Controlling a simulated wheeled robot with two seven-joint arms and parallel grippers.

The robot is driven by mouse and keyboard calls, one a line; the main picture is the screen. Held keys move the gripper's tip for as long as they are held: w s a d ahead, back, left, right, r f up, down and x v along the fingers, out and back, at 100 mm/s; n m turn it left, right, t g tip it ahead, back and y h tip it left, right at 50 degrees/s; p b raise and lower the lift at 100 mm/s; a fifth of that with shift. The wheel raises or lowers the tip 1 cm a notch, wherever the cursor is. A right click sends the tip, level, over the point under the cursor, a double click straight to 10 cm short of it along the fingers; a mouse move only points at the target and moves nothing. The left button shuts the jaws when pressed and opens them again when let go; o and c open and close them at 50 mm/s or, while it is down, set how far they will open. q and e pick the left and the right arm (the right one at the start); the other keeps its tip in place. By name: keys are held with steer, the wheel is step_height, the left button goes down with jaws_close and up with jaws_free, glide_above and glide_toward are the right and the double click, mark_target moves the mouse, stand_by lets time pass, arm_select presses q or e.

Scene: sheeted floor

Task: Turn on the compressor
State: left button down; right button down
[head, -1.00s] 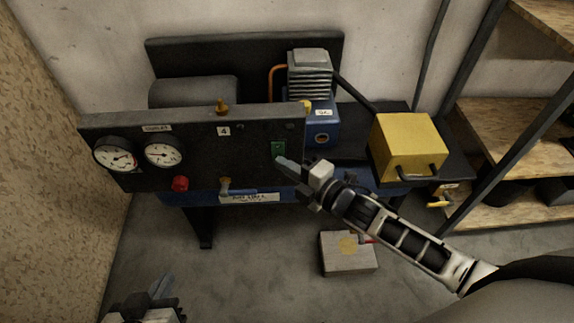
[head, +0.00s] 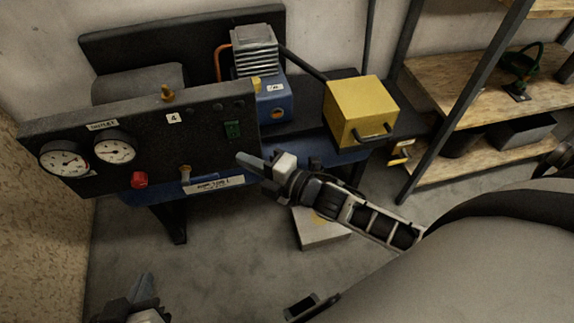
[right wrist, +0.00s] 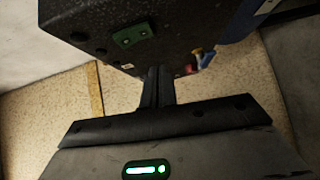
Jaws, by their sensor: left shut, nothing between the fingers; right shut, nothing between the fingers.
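The compressor unit stands against the back wall, with a blue motor block (head: 272,101) and a dark front panel (head: 65,125). The panel carries two round gauges (head: 115,147), a red knob (head: 139,180) and a green switch (head: 232,129) near its right end. The green switch also shows in the right wrist view (right wrist: 133,34). My right gripper (head: 250,162) is shut and empty, in front of the panel, below and to the right of the green switch, apparently apart from it. My left gripper (head: 143,290) is shut and empty, low at the left, over the floor.
A yellow box (head: 361,112) with a dark handle stands right of the motor. A light box (head: 318,230) lies on the floor, partly behind my right arm. Wooden shelving (head: 475,97) with dark posts stands at the right. Floor at the left front is clear.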

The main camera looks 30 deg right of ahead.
arm_select(q)
steer(key=shift+w+f, duration=0.15)
steer(key=shift+w, duration=0.05)
arm_select(e)
steer(key=v, duration=0.9)
steer(key=shift+d+f, duration=0.2)
steer(key=shift+f, duration=0.4)
arm_select(q)
steer(key=p, duration=0.1)
steer(key=r+p, duration=0.1)
steer(key=p, duration=0.1)
steer(key=shift+s+a+r+g, duration=0.1)
steer(key=shift+s+a+g, duration=0.05)
steer(key=shift+a+g, duration=0.15)
arm_select(e)
steer(key=s+a+m+g+h, duration=0.2)
steer(key=s+m, duration=0.1)
steer(key=m, duration=0.7)
steer(key=s+a+m+g+h, duration=0.2)
steer(key=s+m+h, duration=0.1)
steer(key=m, duration=0.8)
steer(key=shift+a+r, duration=0.3)
steer(key=shift+r, duration=0.1)
